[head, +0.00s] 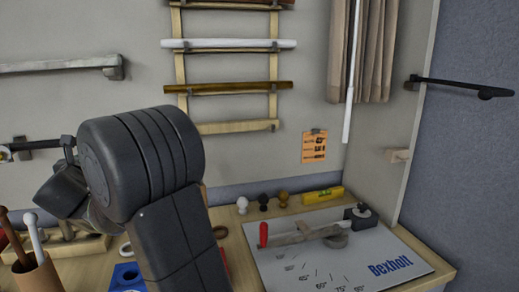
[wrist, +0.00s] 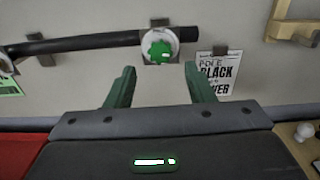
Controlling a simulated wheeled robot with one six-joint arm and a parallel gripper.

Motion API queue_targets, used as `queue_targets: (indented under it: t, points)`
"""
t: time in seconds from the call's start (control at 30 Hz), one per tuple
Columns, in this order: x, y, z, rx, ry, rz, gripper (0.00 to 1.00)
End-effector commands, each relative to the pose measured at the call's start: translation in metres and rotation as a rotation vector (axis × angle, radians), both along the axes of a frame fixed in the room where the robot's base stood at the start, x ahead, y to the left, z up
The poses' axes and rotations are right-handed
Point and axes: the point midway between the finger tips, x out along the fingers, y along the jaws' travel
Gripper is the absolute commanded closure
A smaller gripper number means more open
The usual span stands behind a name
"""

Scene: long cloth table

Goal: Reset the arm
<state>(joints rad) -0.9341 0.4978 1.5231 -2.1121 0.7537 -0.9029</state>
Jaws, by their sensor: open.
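My gripper (wrist: 160,85) shows in the wrist view with its two green fingers spread apart and nothing between them. It faces the wall, below a black rod (wrist: 85,42) with a round green-centred end piece (wrist: 160,46). That end piece appears above and between the fingertips; I cannot tell how far off it is. In the head view my dark grey arm fills the left foreground, bent over the table, and the gripper's fingers cannot be made out there.
A wooden rack (head: 180,75) holding several rods hangs on the wall. A Bexholt board (head: 400,268) with a red-handled tool lies on the table at right. A yellow level (head: 323,194), a cup of sticks (head: 38,275) and a blue block (head: 126,277) stand nearby. A black rod (head: 455,84) juts out at right.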

Motion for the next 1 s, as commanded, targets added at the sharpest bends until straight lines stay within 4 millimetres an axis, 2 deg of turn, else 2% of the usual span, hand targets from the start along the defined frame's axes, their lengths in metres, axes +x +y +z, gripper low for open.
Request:
queue_targets:
  t: [0.1,0.33,0.83,1.0]
  points:
    - [0.023,0.006,0.001,-0.001,0.001,-0.003,0.51]
    - [0.050,0.015,0.000,-0.001,0.001,-0.001,0.51]
    - [0.049,0.015,0.000,0.030,0.010,0.000,0.51]
    - [0.042,0.014,0.000,-0.002,-0.002,0.001,0.51]
